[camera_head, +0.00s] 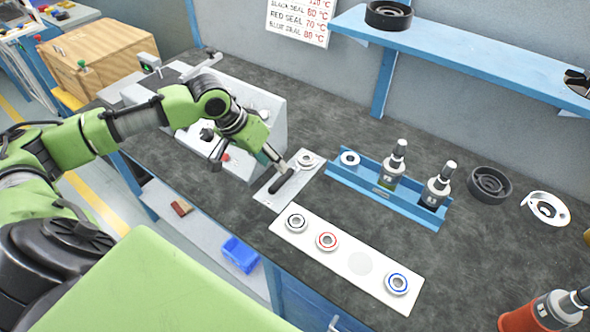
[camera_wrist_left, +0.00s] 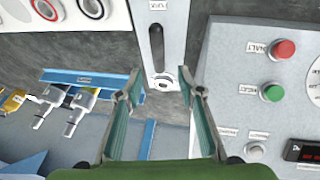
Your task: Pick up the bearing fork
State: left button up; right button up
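The bearing fork (camera_head: 282,182), with a dark bar-like handle, appears to lie on a light grey plate (camera_head: 268,197) on the bench in the head view. A pale ring shape shows at the plate's far end. In the left wrist view the dark bar (camera_wrist_left: 157,48) runs along the plate, with the round end nearer to me. My left gripper (camera_head: 245,157) is over the bench beside the plate. Its two fingers (camera_wrist_left: 160,88) are wide apart with nothing between them in contact. I cannot tell its exact height. My right gripper is not in view.
A grey control box (camera_head: 262,103) with buttons stands close to the left gripper. A white strip (camera_head: 345,250) holds bearings with coloured seals. A blue rail (camera_head: 413,211) carries two bottles. A black ring (camera_head: 489,184) and a red bottle (camera_head: 535,312) are at right. A blue shelf (camera_head: 470,50) overhangs behind.

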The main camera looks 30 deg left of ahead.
aim_at(292, 172)
pick_arm(q)
jog(key=shift+w+d+f, duration=0.2)
jog(key=shift+w+f, duration=0.1)
jog(key=shift+f, duration=0.35)
jog(key=shift+w+d+f, duration=0.1)
jog(key=shift+w+f, duration=0.1)
jog(key=shift+f, duration=0.15)
jog(key=shift+w+f, duration=0.15)
jog(key=shift+f, duration=0.05)
jog(key=x, duration=0.2)
jog(key=p+x, duration=0.1)
jog(key=x, duration=0.1)
jog(key=shift+w+d, duration=0.15)
jog(key=shift+w, duration=0.15)
jog(key=shift+w+d+f, duration=0.1)
jog(key=shift+w+f, duration=0.1)
jog(key=shift+f, duration=0.15)
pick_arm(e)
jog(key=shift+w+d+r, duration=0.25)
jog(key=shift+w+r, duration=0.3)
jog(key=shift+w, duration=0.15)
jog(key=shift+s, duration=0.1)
pick_arm(q)
jog(key=shift+r, duration=0.1)
grip_shut()
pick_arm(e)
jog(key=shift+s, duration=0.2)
